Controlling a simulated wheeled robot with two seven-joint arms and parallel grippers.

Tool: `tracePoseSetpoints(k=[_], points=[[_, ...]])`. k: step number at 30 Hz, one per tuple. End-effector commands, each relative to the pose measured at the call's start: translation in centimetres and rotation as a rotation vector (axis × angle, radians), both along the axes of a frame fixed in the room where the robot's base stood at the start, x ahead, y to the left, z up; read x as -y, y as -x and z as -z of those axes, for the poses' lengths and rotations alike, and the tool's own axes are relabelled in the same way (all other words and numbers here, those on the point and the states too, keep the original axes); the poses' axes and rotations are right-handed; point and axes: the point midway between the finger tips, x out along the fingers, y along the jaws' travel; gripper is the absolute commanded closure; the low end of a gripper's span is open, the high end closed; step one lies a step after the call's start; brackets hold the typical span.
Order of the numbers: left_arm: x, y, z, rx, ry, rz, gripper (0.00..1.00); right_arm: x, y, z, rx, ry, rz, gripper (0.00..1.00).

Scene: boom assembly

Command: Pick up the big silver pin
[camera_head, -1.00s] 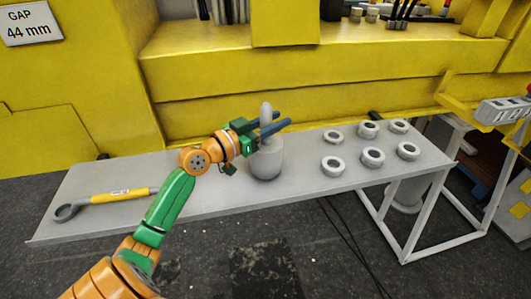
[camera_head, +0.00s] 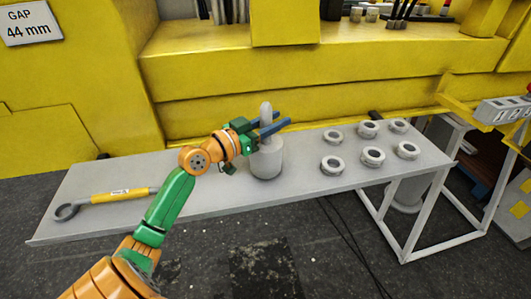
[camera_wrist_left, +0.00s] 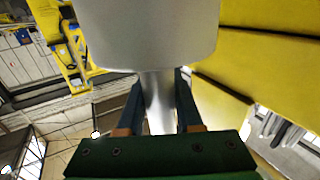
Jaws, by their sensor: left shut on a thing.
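The big silver pin (camera_head: 268,160) stands upright at the middle of the grey table, a wide cylinder with a narrower round-topped stem. My left gripper (camera_head: 277,122) reaches in from the left, its two dark blue fingers shut around the stem above the wide body. In the left wrist view, the pin's wide body (camera_wrist_left: 150,35) fills the top middle and its stem lies between the fingers. I cannot tell whether the pin's base rests on the table or is slightly clear of it. My right gripper is not in view.
The table (camera_head: 225,200) also holds several grey rings (camera_head: 332,163) on the right and a yellow-handled wrench (camera_head: 105,196) on the left. A big yellow machine structure (camera_head: 350,85) rises right behind the table. The table's front edge is close to the pin.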

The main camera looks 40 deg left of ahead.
Motion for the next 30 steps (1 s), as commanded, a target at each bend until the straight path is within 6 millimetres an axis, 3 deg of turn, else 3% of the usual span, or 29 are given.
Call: tracePoseSetpoints(k=[17,30], points=[[0.0,0.0,-0.3,0.004,0.000,-0.001,1.00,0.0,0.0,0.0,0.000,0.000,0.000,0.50],[-0.4,0.4,-3.7,0.007,-0.003,-0.002,1.00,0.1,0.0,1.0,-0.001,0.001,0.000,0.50]])
